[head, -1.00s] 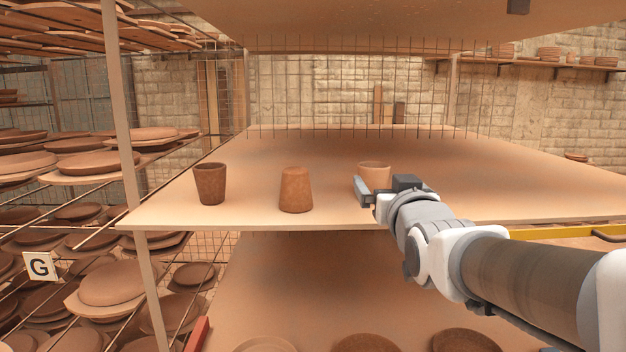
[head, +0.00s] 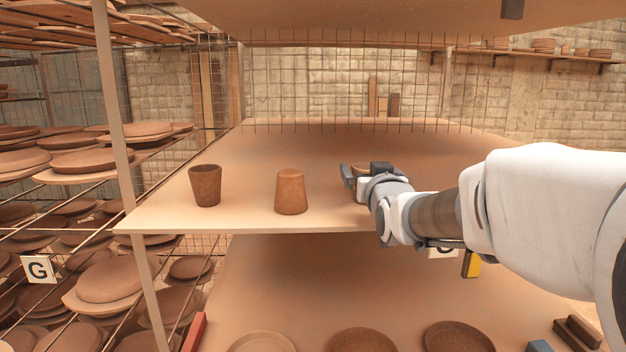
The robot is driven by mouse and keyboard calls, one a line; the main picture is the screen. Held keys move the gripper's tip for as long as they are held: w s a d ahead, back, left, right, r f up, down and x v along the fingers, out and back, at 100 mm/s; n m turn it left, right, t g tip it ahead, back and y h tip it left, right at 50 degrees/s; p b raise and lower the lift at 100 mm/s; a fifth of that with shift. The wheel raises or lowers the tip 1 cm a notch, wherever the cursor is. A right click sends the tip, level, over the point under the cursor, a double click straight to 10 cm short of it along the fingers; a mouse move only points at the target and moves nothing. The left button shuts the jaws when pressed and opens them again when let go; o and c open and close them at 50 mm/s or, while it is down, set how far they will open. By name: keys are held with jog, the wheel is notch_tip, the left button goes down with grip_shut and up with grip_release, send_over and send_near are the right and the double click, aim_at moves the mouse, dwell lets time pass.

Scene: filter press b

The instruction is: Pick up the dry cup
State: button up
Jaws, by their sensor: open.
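Three cups stand on the wide shelf board (head: 170,222) in the head view. The palest one, which looks like the dry cup (head: 361,167), is on the right. Only part of its rim shows; my gripper and wrist hide the rest. A dark brown cup (head: 205,187) stands upright at the left. A mid-brown cup (head: 291,192) stands upside down in the middle. My gripper (head: 361,172) is open at the pale cup, with one finger on its left side. I cannot tell whether the fingers touch it.
Another shelf board hangs above, and a wire grid stands at the back. A rack of plates (head: 108,280) fills the left. Several round plates (head: 362,342) lie on the level below. The board behind the cups is clear.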

jog(key=shift+w, duration=0.1)
jog(key=c, duration=1.1)
jog(key=shift+c, duration=0.7)
jog(key=shift+r, duration=0.15)
